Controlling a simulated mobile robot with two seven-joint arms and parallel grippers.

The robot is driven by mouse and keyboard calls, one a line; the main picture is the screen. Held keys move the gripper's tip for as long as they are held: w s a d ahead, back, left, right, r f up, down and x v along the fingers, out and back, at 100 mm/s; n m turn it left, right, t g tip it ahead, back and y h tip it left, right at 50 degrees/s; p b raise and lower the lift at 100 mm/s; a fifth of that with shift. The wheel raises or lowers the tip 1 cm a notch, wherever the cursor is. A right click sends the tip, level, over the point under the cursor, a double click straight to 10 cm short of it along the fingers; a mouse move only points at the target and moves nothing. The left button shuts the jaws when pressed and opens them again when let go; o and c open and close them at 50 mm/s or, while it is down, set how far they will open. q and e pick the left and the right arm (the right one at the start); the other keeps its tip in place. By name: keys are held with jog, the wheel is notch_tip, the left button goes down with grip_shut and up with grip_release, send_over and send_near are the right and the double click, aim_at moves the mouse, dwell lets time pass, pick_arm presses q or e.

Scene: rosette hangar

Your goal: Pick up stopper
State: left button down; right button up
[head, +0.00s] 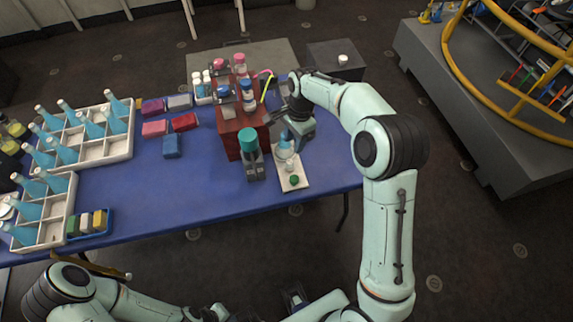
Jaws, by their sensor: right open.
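A small green stopper-like piece (294,180) lies on the front part of a pale tray (303,184) at the right end of the blue table. A small whitish piece (290,165) is just behind it. A flask with blue contents (285,146) stands at the tray's back. I cannot tell for sure which small piece is the stopper. My right gripper (293,143) is open, pointing down beside the flask, behind the small pieces; its fingertips are partly hidden, and contact is unclear. My left arm is at the bottom left; its jaws are not clearly visible.
A teal-capped bottle in a dark stand (255,170) is left of the tray. Behind it is a red rack (229,138) with jars. White crates (118,150) of blue bottles and coloured blocks (172,146) are at left. The blue table's (200,195) front middle is clear.

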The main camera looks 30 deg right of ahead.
aim_at(290, 162)
jog(key=f, duration=0.6)
jog(key=a+f, duration=0.1)
jog(key=f, duration=0.2)
jog(key=shift+w+f, duration=0.1)
jog(key=shift+f, duration=0.3)
grip_shut()
